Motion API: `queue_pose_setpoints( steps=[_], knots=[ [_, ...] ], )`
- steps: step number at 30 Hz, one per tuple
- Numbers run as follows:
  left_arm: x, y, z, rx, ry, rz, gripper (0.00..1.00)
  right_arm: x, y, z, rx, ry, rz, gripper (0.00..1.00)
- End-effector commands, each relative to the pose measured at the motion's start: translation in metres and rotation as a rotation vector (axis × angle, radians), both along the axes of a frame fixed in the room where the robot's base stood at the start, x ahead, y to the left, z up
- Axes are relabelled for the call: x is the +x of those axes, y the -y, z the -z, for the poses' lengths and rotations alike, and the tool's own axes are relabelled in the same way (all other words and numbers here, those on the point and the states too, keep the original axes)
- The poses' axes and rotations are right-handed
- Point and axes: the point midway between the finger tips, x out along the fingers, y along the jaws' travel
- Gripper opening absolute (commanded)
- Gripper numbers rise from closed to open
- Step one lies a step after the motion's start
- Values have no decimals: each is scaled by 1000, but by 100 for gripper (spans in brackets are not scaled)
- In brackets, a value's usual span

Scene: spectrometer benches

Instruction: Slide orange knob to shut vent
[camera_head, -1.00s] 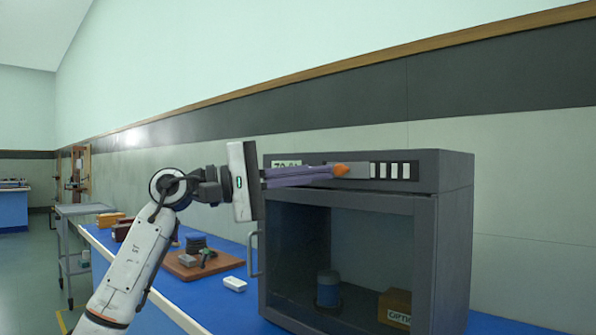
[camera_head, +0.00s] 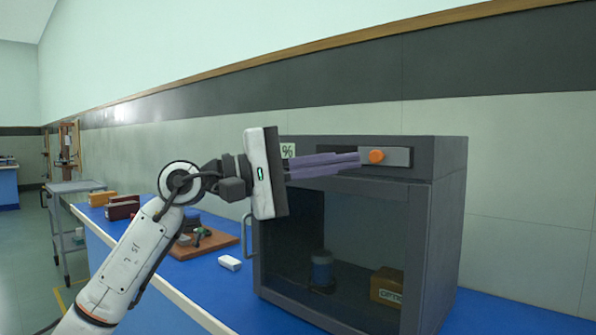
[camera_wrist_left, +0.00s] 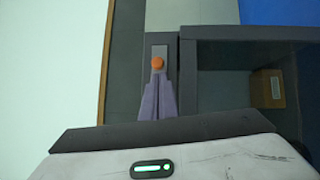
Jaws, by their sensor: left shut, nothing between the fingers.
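The orange knob (camera_head: 376,156) is on a light grey sliding plate (camera_head: 399,156) in the top front strip of the dark grey cabinet (camera_head: 447,230). No open vent slots show; the plate to the right of the knob looks plain. My left gripper (camera_head: 358,160) is shut and empty, its purple fingers pointing right with the tips at the knob's left side. In the left wrist view the fingertips (camera_wrist_left: 157,77) are close to the knob (camera_wrist_left: 158,63); I cannot tell whether they touch. My right gripper is out of view.
Inside the cabinet, behind its dark glass, are a blue jar (camera_head: 321,270) and a brown box (camera_head: 387,287). A door handle (camera_head: 247,240) sticks out on the left. A small white block (camera_head: 230,263) lies on the blue bench. The wall is behind the cabinet.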

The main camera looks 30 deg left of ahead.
Motion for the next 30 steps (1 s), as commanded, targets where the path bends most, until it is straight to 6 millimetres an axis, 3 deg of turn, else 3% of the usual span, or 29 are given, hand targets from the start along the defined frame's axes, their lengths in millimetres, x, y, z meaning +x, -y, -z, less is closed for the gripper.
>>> queue_pose_setpoints(
  steps=[3,15,30],
  knots=[
    [1,-31,8,-5,0,-11,0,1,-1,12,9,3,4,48],
    [-56,-90,14,-1,2,-10,0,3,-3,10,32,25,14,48],
    [-68,-101,13,-2,2,-6,0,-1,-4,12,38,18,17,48]
  ],
)
